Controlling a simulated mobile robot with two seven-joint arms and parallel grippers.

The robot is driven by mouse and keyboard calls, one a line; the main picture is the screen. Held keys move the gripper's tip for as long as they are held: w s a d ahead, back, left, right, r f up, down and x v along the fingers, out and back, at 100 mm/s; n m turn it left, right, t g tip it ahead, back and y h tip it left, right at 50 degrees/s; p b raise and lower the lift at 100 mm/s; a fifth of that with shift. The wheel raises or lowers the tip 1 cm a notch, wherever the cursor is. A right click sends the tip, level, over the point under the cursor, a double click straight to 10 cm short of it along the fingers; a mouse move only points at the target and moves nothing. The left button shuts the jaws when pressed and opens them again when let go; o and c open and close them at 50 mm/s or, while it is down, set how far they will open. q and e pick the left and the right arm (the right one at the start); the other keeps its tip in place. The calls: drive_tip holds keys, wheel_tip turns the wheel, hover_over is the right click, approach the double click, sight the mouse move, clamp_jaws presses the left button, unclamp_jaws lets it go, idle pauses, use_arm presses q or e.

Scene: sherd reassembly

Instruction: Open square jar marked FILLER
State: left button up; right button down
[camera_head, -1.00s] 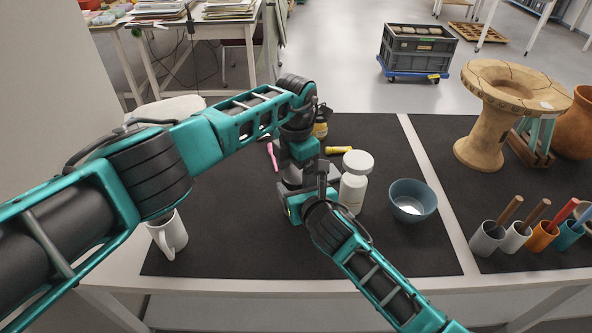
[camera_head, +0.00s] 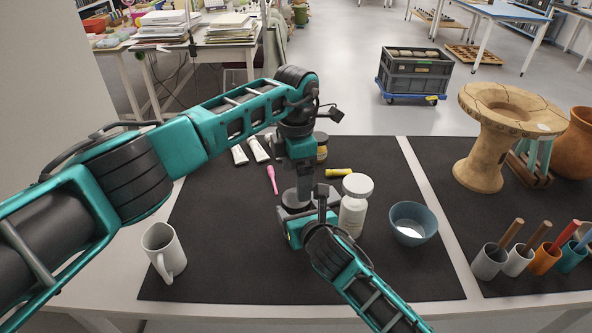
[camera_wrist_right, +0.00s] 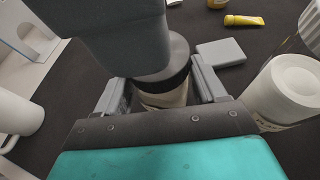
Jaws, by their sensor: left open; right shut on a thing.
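My right gripper (camera_wrist_right: 160,90) is shut on a jar (camera_wrist_right: 163,98) with a pale body and a dark band near its top. Its shape and any marking are mostly hidden. The jar is low over or on the black mat; I cannot tell which. My left gripper (camera_head: 302,190) is open and points down, directly above the jar. Its large dark body covers much of the jar's top in the right wrist view, so I cannot tell whether it touches. A flat grey square piece (camera_wrist_right: 222,52) lies on the mat beside the jar.
A white lidded bottle (camera_head: 353,208) and a blue bowl (camera_head: 413,224) stand close on the right. A white mug (camera_head: 165,251) stands at left. A yellow tube (camera_head: 339,172), a pink tool (camera_head: 272,178) and white tubes (camera_head: 258,149) lie behind. The mat's front is clear.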

use_arm(q)
drive_tip(key=r+m, duration=0.1)
drive_tip(key=m, duration=0.2)
drive_tip(key=shift+r, duration=0.35)
drive_tip(key=shift+f+m, duration=0.1)
drive_tip(key=shift+m, duration=0.2)
drive_tip(key=shift+f, duration=3.85)
drive_tip(key=c, duration=1.1)
drive_tip(key=n, duration=0.7)
drive_tip(key=shift+c, duration=0.2)
drive_tip(key=o, duration=1.2)
drive_tip(key=shift+c, duration=0.2)
